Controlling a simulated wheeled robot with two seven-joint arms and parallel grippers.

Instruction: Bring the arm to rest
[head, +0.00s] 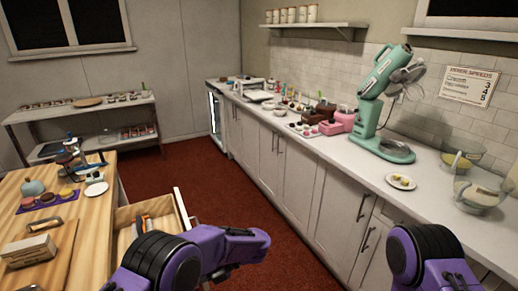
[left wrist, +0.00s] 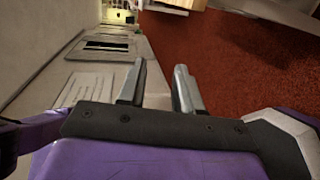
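My left arm (head: 190,262) is bent at the bottom middle of the head view, over the red floor beside the open wooden drawer. My left gripper (left wrist: 158,88) shows in the left wrist view with its two grey fingers apart and nothing between them. Its fingers point along pale panels on the left, with red carpet on the right. My right arm (head: 430,258) shows at the bottom right of the head view, in front of the white cabinets. The right gripper is outside both views.
An open drawer (head: 157,218) juts from the wooden table (head: 95,215) at left. The white counter (head: 360,165) on the right bears a green stand mixer (head: 376,90), a small plate (head: 401,181) and glass bowls. Red floor (head: 235,190) lies clear between them.

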